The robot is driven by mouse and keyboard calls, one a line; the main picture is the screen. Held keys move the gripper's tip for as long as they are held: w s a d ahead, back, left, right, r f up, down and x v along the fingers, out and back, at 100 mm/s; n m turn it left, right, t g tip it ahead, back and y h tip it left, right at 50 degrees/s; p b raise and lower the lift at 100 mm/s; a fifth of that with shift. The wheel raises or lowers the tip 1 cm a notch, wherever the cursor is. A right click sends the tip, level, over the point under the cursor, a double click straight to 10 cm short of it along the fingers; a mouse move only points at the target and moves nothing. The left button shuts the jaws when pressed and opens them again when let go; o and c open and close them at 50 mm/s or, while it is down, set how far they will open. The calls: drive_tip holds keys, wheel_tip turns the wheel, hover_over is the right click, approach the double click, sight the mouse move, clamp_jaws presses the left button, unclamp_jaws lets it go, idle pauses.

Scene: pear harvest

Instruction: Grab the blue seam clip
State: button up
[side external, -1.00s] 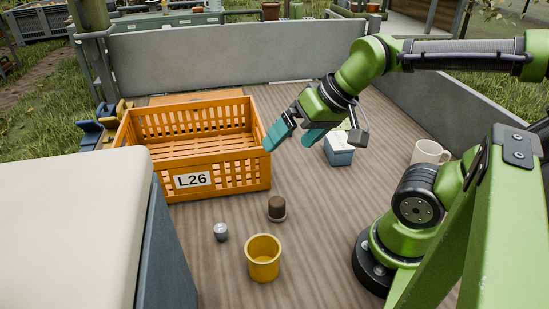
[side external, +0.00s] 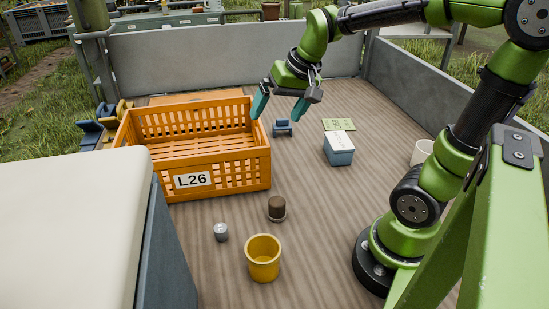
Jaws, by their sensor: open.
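A small dark blue piece, which looks like the blue seam clip (side external: 283,127), sits on the wooden deck just right of the orange crate (side external: 195,183). My gripper (side external: 279,110) has teal fingers that point down and stand apart, with nothing between them. In the picture the fingertips are just above the blue piece, one to each side of it. I cannot tell the height gap from this single view. The left fingertip overlaps the crate's right edge.
A blue box with a white top (side external: 340,151) and a green card (side external: 339,124) lie to the right. A brown-topped cup (side external: 276,208), grey can (side external: 221,232) and yellow cup (side external: 263,258) stand in front. Blue and yellow pieces (side external: 100,130) lie left of the crate.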

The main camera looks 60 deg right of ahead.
drive_tip(key=w+d+f+m+g+h, duration=0.1)
drive_tip(key=w+d, duration=0.3)
drive_tip(key=d, duration=0.2)
drive_tip(key=w+d+f+m+g, duration=0.1)
drive_tip(key=w+d+f, duration=0.1)
drive_tip(key=w+d, duration=0.3)
drive_tip(key=m+g+h, duration=0.1)
drive_tip(key=g, duration=0.1)
approach(283, 119)
drive_tip(key=f, duration=0.4)
drive_tip(key=shift+d+f, duration=0.2)
drive_tip(key=shift+f, duration=0.05)
drive_tip(key=shift+w+d+f, duration=0.1)
drive_tip(key=shift+w+f, duration=0.1)
drive_tip(key=shift+f, duration=0.85)
drive_tip(key=shift+w+d+f, duration=0.15)
drive_tip(key=shift+w+f, duration=0.05)
drive_tip(key=shift+f, duration=0.8)
drive_tip(key=shift+w+d+f, duration=0.1)
drive_tip(key=shift+w+f, duration=0.1)
drive_tip(key=shift+f, duration=0.85)
drive_tip(key=c, duration=1.1)
